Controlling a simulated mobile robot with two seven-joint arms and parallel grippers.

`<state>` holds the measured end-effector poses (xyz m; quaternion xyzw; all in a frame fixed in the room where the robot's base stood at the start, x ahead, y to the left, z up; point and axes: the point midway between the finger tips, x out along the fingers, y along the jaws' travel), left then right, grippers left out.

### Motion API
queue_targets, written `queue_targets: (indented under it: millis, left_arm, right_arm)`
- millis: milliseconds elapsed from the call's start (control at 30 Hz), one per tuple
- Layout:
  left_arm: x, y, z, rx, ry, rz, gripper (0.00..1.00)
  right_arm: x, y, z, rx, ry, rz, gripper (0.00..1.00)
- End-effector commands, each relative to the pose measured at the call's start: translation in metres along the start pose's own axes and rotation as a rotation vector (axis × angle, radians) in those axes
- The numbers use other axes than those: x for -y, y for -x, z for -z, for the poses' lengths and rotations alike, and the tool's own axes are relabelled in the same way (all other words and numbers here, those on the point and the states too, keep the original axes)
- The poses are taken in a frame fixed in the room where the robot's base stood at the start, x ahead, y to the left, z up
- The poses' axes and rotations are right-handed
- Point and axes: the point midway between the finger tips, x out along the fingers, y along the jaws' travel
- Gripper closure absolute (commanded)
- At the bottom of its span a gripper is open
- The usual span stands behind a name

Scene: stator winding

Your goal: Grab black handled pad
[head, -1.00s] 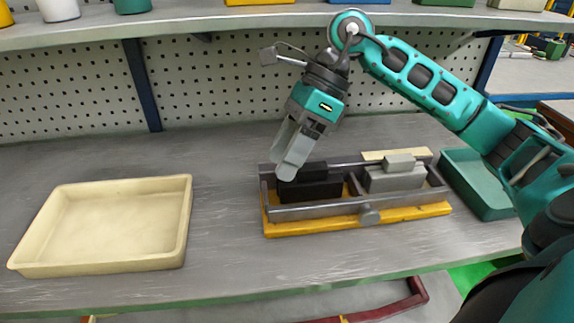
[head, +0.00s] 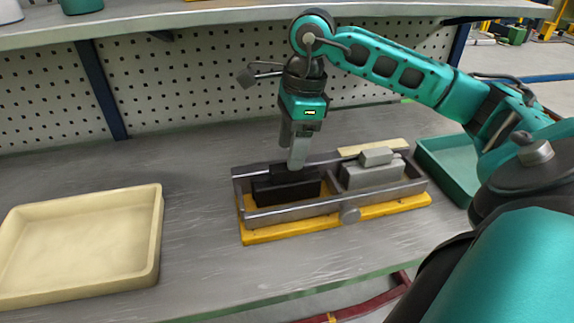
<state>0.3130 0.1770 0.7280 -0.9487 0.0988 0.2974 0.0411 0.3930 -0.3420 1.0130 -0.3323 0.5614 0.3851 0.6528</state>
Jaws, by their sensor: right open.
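The black handled pad (head: 284,190) sits in the left compartment of a metal frame (head: 295,211) on a yellow base (head: 335,218). Its raised handle (head: 284,171) is on top. My right gripper (head: 297,163) points down over the right end of the black handle, its fingers open. From this angle I cannot tell whether the fingers straddle the handle or touch it. A grey handled pad (head: 374,174) sits in the right compartment of the same frame. My left gripper is not in view.
A cream tray (head: 157,245) lies at the left of the grey bench, with clear surface between it and the frame. A green tray (head: 462,192) stands right of the frame. A pegboard (head: 190,85) and overhead shelf (head: 200,18) are behind.

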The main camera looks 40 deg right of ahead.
Motion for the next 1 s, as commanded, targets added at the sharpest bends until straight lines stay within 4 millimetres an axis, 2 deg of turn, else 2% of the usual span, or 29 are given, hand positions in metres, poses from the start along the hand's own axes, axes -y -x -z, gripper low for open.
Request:
queue_targets:
  millis: [100, 200, 533, 1000]
  left_arm:
    - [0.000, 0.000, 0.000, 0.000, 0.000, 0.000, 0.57]
    - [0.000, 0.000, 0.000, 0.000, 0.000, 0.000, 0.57]
    - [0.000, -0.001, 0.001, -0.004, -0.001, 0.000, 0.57]
    - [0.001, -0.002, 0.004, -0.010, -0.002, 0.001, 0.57]
  right_arm:
    - [0.001, -0.021, 0.000, -0.002, -0.001, -0.006, 0.40]
    - [0.001, -0.033, 0.000, -0.001, 0.000, -0.004, 0.40]
    - [0.002, -0.040, 0.000, 0.001, 0.000, -0.001, 0.40]
    - [0.002, -0.039, 0.000, 0.001, 0.000, -0.001, 0.85]
